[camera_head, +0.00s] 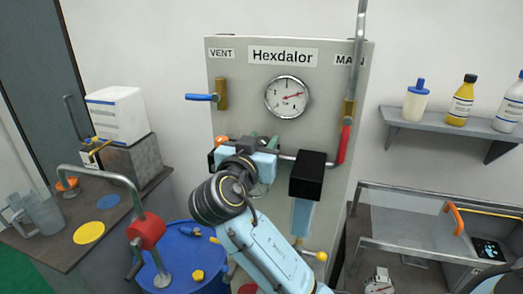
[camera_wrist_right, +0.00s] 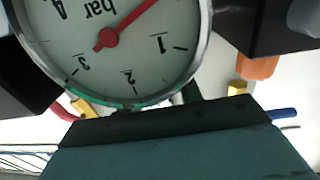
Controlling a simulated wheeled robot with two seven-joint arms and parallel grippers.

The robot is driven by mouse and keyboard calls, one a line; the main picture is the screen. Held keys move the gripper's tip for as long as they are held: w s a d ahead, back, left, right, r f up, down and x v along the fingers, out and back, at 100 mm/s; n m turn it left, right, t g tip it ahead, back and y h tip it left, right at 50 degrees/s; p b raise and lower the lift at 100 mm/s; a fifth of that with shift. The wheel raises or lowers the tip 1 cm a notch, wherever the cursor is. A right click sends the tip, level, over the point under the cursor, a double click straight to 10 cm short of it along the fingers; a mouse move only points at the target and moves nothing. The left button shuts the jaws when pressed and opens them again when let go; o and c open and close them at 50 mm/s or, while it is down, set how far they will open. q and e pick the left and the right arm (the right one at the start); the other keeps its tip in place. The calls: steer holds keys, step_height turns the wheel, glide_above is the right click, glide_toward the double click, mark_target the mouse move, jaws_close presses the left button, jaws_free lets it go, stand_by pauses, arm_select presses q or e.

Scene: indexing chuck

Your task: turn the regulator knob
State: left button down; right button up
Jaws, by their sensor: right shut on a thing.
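In the head view, my right gripper (camera_head: 250,160) is in front of the lower middle of the grey Hexdalor panel (camera_head: 230,60), shut on the regulator knob. Only a green piece of the regulator knob (camera_head: 274,141) shows above the gripper; most of it is hidden. In the right wrist view, a small bar gauge (camera_wrist_right: 125,50) appears upside down and close, its red needle running out of the frame at the top. A dark and teal part of my right gripper (camera_wrist_right: 170,145) crosses the bottom of that view. My left gripper is not in view.
A larger gauge (camera_head: 288,97) sits higher on the panel. A blue-handled vent valve (camera_head: 201,97) is to its left, a red lever (camera_head: 345,143) to its right. A black-topped blue unit (camera_head: 308,170) stands close right of my gripper. A blue drum (camera_head: 185,260) is below.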

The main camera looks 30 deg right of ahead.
steer(key=shift+n+t+y, duration=0.6)
steer(key=shift+t, duration=0.2)
steer(key=o, duration=1)
steer(key=shift+c, duration=0.2)
steer(key=shift+s+a+f+b, duration=0.1)
steer(key=shift+s+a+b, duration=0.25)
steer(key=shift+a, duration=0.1)
steer(key=b+v, duration=0.3)
steer(key=v, duration=0.9)
